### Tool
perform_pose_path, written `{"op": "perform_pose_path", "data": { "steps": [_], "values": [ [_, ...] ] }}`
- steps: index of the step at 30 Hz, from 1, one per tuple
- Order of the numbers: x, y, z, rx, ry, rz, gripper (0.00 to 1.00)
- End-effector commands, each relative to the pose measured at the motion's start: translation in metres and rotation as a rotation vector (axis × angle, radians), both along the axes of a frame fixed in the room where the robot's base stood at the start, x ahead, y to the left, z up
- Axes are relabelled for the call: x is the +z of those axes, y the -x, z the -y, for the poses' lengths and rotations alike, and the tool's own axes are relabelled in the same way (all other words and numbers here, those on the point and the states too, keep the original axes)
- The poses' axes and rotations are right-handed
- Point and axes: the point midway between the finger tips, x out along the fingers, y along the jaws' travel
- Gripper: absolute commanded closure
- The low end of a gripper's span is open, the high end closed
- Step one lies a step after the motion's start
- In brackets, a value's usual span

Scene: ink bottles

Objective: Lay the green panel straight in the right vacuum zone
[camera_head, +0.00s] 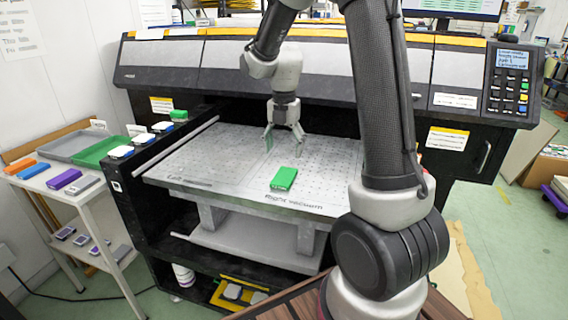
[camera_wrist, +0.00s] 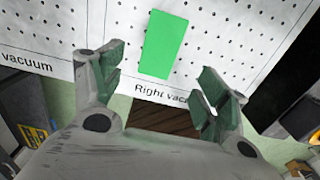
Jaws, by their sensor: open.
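The green panel (camera_head: 284,178) lies flat on the white perforated vacuum table (camera_head: 215,150), in the right vacuum zone near its front edge, just behind the printed "Right vacuum" label. In the wrist view, the panel (camera_wrist: 163,44) lies between the zone's printed lines, its near edge roughly in line with the lettering. My gripper (camera_head: 284,151) is open and empty above the table, behind the panel in the head view. In the wrist view, my gripper's (camera_wrist: 160,76) fingers stand apart on either side of the panel's near end and do not appear to touch it.
The black printer (camera_head: 300,68) spans behind the table, its control keypad (camera_head: 508,82) at right. At left, a white cart (camera_head: 88,197) holds grey and green trays and coloured blocks. Several small pieces stand on the printer's left ledge. The left vacuum zone is clear.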

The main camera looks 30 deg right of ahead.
Motion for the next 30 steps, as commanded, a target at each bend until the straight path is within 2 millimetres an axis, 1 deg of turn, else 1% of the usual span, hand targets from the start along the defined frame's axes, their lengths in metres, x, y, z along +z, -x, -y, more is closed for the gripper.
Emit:
{"op": "perform_pose_path", "data": {
  "steps": [1, 3, 7, 8, 11, 14, 16, 17, 18, 20, 21, 24, 25, 27, 30],
  "values": [
    [0.009, -0.001, 0.0, 0.0, -0.001, 0.004, 0.26],
    [0.018, -0.001, 0.0, 0.0, 0.0, 0.003, 0.26],
    [0.031, 0.002, 0.0, -0.016, 0.0, 0.004, 0.26],
    [0.034, 0.004, 0.0, -0.036, -0.001, 0.008, 0.26],
    [0.053, 0.02, 0.001, -0.189, -0.004, 0.035, 0.26],
    [0.081, 0.051, 0.002, -0.483, -0.023, 0.085, 0.26],
    [0.101, 0.08, 0.003, -0.744, -0.051, 0.125, 0.26],
    [0.108, 0.093, 0.003, -0.861, -0.067, 0.14, 0.26],
    [0.116, 0.11, 0.003, -1.017, -0.091, 0.158, 0.26],
    [0.125, 0.136, 0.004, -1.25, -0.134, 0.182, 0.26],
    [0.13, 0.153, 0.004, -1.401, -0.168, 0.193, 0.26],
    [0.134, 0.191, 0.005, -1.746, -0.256, 0.208, 0.26],
    [0.134, 0.2, 0.005, -1.836, -0.282, 0.208, 0.26],
    [0.134, 0.219, 0.005, -2.017, -0.34, 0.206, 0.26],
    [0.131, 0.236, 0.006, -2.2, -0.402, 0.195, 0.26]
  ]
}}
